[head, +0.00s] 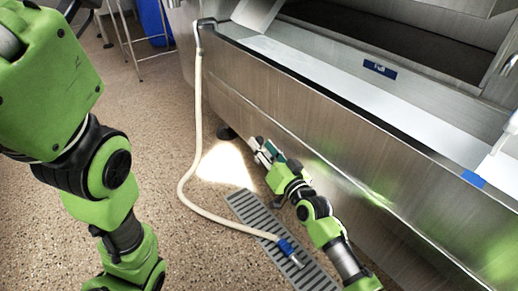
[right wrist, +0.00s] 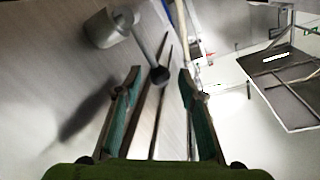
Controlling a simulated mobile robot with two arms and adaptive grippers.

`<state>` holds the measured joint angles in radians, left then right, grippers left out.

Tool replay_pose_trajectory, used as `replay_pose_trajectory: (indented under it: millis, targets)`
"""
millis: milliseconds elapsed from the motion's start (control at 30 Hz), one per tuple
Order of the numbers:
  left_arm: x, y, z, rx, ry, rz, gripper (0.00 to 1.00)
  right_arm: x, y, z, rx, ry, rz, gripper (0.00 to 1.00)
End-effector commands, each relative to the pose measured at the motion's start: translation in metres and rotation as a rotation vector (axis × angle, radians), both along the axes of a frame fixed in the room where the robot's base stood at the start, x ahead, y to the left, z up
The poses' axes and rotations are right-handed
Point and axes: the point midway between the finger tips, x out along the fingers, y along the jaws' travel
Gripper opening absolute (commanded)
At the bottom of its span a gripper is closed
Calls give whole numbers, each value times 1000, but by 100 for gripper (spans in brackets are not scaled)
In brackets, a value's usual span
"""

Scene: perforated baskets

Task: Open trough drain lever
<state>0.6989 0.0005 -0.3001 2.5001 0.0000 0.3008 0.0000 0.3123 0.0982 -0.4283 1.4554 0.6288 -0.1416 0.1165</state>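The steel trough (head: 300,115) fills the right of the head view. In the right wrist view a grey lever (right wrist: 147,52) sticks out from a round metal fitting (right wrist: 108,27) on a steel surface. Its rounded end lies ahead of my right gripper (right wrist: 160,80), between the lines of the two fingers. The fingers have teal pads and stand apart, with nothing clamped between them. In the head view my right gripper (head: 262,150) is low beside the trough's front wall; the lever cannot be made out there. My left arm shows at the left, but its gripper is out of view.
A cream hose (head: 198,110) hangs from the trough's far corner and curves over the floor to a blue nozzle (head: 289,249) on the floor grate (head: 262,228). A blue bin (head: 153,22) and a metal stand (head: 128,45) are at the back. Speckled floor is open left of the hose.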

Motion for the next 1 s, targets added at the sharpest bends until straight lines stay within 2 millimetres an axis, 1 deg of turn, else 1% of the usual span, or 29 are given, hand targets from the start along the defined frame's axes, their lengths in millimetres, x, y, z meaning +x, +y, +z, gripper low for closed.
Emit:
replay_pose_trajectory:
  millis: [33, 200, 333, 567, 600, 667, 700, 1000]
  targets:
    - [-2, 0, -9, 0, -4, 0, 0, 8, 4, -4, 1, -2, 0, 37]
    - [-1, 0, -17, 0, -2, 0, 0, 22, 11, -2, 1, 0, -1, 37]
    - [-1, 0, -18, 0, -2, 0, 0, 26, 13, -1, 1, 1, -1, 37]
    - [-1, 0, -17, 0, -3, 0, 0, 26, 13, 0, 0, 2, 0, 37]
    - [-1, 0, -17, 0, -3, 0, 0, 26, 13, 0, 0, 2, 0, 26]
    - [-1, 0, -17, 0, -3, 0, 0, 26, 13, 0, 0, 2, 0, 11]
    - [-1, 0, -17, 0, -3, 0, 0, 26, 13, 0, 0, 2, 0, 0]
    - [-1, 0, -16, 0, -3, 0, 0, 25, 14, 0, -11, -5, 0, 0]
